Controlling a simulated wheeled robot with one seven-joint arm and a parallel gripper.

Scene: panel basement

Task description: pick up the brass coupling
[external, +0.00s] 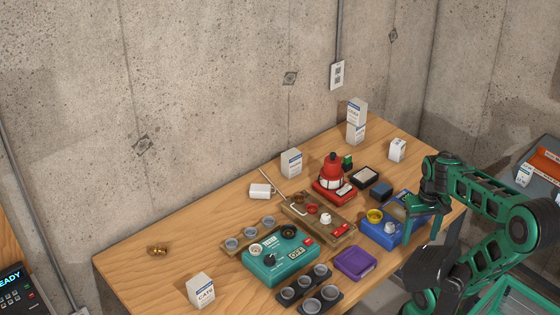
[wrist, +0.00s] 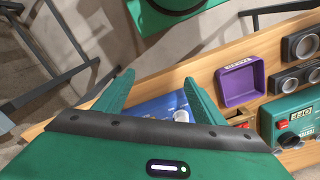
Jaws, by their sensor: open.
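The brass coupling (external: 157,250) is a small brass-coloured piece lying on the left end of the wooden table in the external view. It does not show in the wrist view. My gripper (external: 424,222) is at the right end of the table, over the blue panel box (external: 385,234), far from the coupling. In the wrist view my gripper (wrist: 160,92) shows two green fingers spread apart with nothing between them. The blue box (wrist: 160,110) shows partly behind the fingers.
Between gripper and coupling stand a teal box (external: 280,258), a purple tray (external: 355,263), a red lamp device (external: 333,180) and cup holders (external: 307,290). White cartons (external: 202,290) stand about the table. The wood around the coupling is clear. A concrete wall (external: 200,120) rises behind.

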